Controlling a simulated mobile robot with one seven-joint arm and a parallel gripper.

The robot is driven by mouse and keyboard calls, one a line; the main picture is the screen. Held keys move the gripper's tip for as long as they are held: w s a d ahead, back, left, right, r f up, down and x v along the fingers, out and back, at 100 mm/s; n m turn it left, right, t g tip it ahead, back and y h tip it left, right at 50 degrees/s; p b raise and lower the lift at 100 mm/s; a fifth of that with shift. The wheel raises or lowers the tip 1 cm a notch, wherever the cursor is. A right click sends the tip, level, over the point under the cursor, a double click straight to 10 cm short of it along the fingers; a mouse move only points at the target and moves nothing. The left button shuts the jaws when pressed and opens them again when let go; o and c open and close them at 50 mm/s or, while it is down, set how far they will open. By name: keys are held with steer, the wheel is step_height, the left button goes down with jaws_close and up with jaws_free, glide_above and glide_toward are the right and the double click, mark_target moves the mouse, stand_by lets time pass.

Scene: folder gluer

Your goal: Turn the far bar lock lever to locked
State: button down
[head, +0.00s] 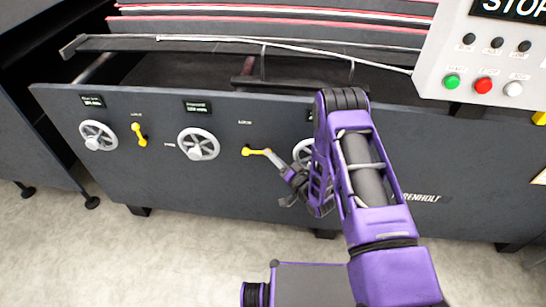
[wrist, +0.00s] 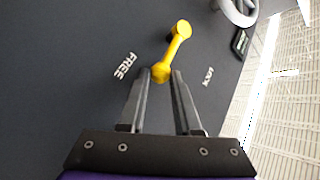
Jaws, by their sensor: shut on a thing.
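In the head view, a yellow lock lever (head: 256,152) sticks out from the dark machine front, between the middle and right handwheels, pointing right. My gripper (head: 273,157) is at its free end. In the wrist view, my gripper (wrist: 163,74) has a finger on each side of the yellow lever's (wrist: 172,50) rounded end and is shut on it. The word FREE (wrist: 125,65) is left of that end and LOCK (wrist: 208,76) is right of it; the lever points between them. A second yellow lever (head: 139,135) is further left in the head view.
Handwheels (head: 98,136) (head: 198,144) stand out from the panel; the right one (head: 304,152) is partly behind my arm. A control box (head: 480,60) with buttons is at upper right. The floor (head: 180,255) in front of the machine is clear.

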stand_by(0.3)
steer(key=shift+w+a+r+n+g+h+p, duration=0.1)
steer(key=shift+a+r+n+g+h+p, duration=0.65)
steer(key=shift+a+r+n+h+p, duration=0.7)
steer(key=shift+w+a+r+n+g+h+p, duration=0.1)
steer(key=shift+a+r+n+g+h+p, duration=0.75)
steer(key=shift+a+r+n+h, duration=1.2)
steer(key=shift+w+a+r+n+g+h+p, duration=0.1)
steer(key=shift+a+r+n+g+h+p, duration=1)
steer(key=shift+h, duration=1.2)
steer(key=shift+a+f+t, duration=0.15)
steer(key=shift+a+t, duration=0.1)
steer(key=shift+t, duration=0.15)
steer(key=c, duration=0.6)
jaws_free()
